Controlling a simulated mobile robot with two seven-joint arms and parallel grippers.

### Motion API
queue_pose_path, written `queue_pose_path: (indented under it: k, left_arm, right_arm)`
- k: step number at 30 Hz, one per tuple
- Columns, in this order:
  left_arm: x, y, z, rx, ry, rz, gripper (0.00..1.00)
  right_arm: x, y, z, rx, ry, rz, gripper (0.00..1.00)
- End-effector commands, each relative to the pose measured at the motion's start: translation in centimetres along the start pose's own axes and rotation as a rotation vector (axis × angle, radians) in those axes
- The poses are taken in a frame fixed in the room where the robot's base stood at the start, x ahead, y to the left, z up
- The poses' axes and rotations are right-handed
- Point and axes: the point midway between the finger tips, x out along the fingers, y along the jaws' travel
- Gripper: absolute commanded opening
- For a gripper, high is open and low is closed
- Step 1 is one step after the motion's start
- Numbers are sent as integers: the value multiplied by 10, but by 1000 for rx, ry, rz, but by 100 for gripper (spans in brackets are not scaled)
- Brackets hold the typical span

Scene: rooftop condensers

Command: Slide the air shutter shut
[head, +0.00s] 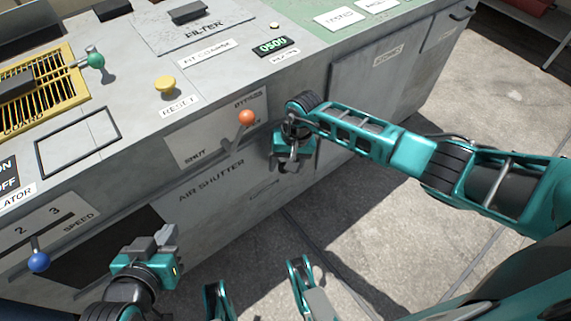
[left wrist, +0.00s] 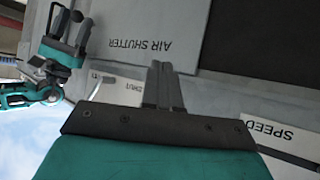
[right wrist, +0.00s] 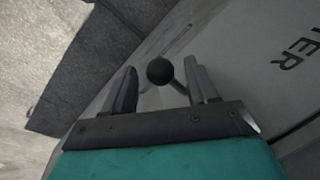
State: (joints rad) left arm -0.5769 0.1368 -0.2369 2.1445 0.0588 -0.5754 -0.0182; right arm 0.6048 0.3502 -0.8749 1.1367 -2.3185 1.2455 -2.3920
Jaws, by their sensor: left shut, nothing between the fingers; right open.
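The air shutter (head: 225,200) is a grey panel on the cabinet front, with its name printed on it. A dark opening (head: 92,250) shows to its left. Above it, a plate marked SHUT at left and BYPASS at right carries a lever with an orange knob (head: 247,117), near the BYPASS end. My right gripper (head: 287,158) is open, just right of the plate. In the right wrist view a dark round knob (right wrist: 160,70) shows between its spread fingers; I cannot tell what it belongs to. My left gripper (head: 157,242) is shut and empty, in front of the opening.
A blue-knobbed speed lever (head: 38,262) stands at the lower left. A yellow reset button (head: 165,84), a green knob (head: 95,60) and a yellow guard grille (head: 60,85) are on the cabinet top. Bare concrete floor (head: 350,240) lies in front of the cabinet.

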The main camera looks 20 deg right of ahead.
Motion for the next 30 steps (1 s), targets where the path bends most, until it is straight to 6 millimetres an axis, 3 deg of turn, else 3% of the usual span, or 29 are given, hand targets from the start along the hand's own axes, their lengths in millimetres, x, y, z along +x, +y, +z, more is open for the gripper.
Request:
queue_pose_path:
  k: [8, 26, 30]
  left_arm:
    - [0, 0, -2, 1, 4, 0, 0]
    - [0, -3, -2, 2, 7, -7, 0]
    - [0, -4, -2, 3, 7, -7, 0]
  right_arm:
    - [1, 0, 0, 0, 0, 0, 58]
    - [1, 0, 0, 2, 0, 0, 2]
    - [1, 0, 0, 2, 0, 0, 0]
